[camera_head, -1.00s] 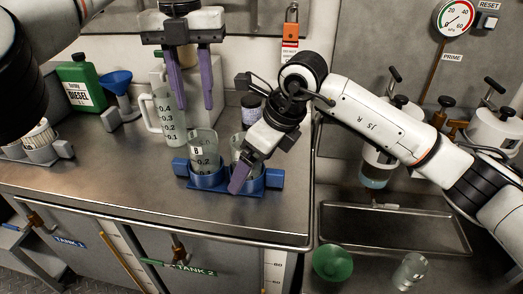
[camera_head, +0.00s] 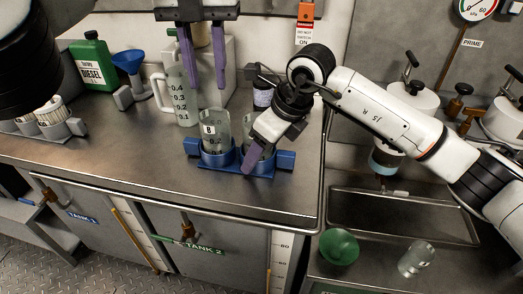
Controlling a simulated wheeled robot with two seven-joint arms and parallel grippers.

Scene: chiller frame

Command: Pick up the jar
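A clear beaker marked B (camera_head: 215,132) stands upright in the left ring of a blue double holder (camera_head: 216,160). A second clear glass vessel (camera_head: 251,150) sits in the right ring, mostly hidden by my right gripper. My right gripper (camera_head: 252,158) points down-left at that vessel. One purple finger shows, so its opening is unclear. My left gripper (camera_head: 206,62) is open and empty above and behind the holder, its two purple fingers pointing down. A small dark jar with a label (camera_head: 263,94) stands behind my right gripper. Another clear glass jar (camera_head: 416,258) stands at the lower right.
A graduated jug (camera_head: 180,98) stands behind the holder. A green diesel can (camera_head: 93,62) and blue funnel (camera_head: 128,62) stand at the back left. A green bowl (camera_head: 339,246) and sunken tray (camera_head: 400,212) are at right. The front left of the metal counter (camera_head: 110,160) is clear.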

